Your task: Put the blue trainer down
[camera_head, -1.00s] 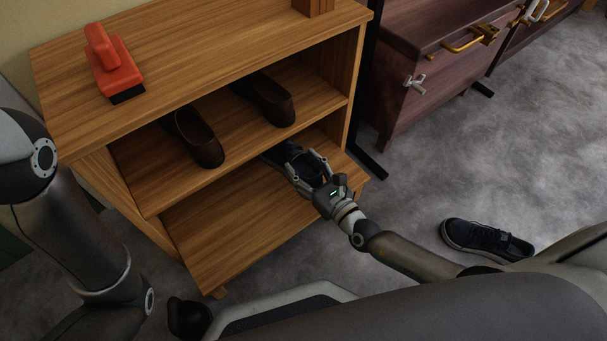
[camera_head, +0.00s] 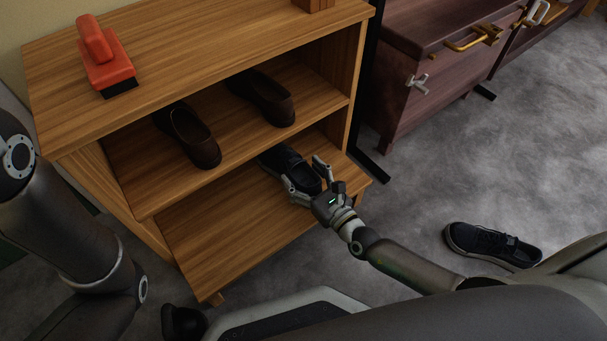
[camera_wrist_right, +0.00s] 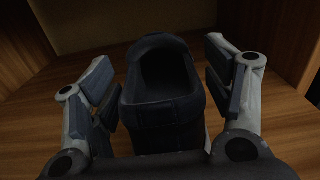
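The dark blue trainer (camera_head: 287,166) rests on the bottom shelf (camera_head: 225,223) of the wooden rack, its far end under the middle shelf. In the right wrist view the trainer (camera_wrist_right: 162,95) shows its heel opening between my fingers. My right gripper (camera_head: 306,180) is open around its near end. In the wrist view the right gripper (camera_wrist_right: 163,95) has its fingers on either side of the shoe, with a narrow gap on the left; contact on the right is hard to tell. A matching dark trainer (camera_head: 492,246) lies on the floor at right. My left gripper is not in view.
Two brown shoes (camera_head: 190,138) (camera_head: 262,98) stand on the middle shelf (camera_head: 232,137), above my right gripper. A red-handled brush (camera_head: 105,62) lies on the rack's top. A dark wood cabinet (camera_head: 420,55) stands at right. The bottom shelf's left part is bare.

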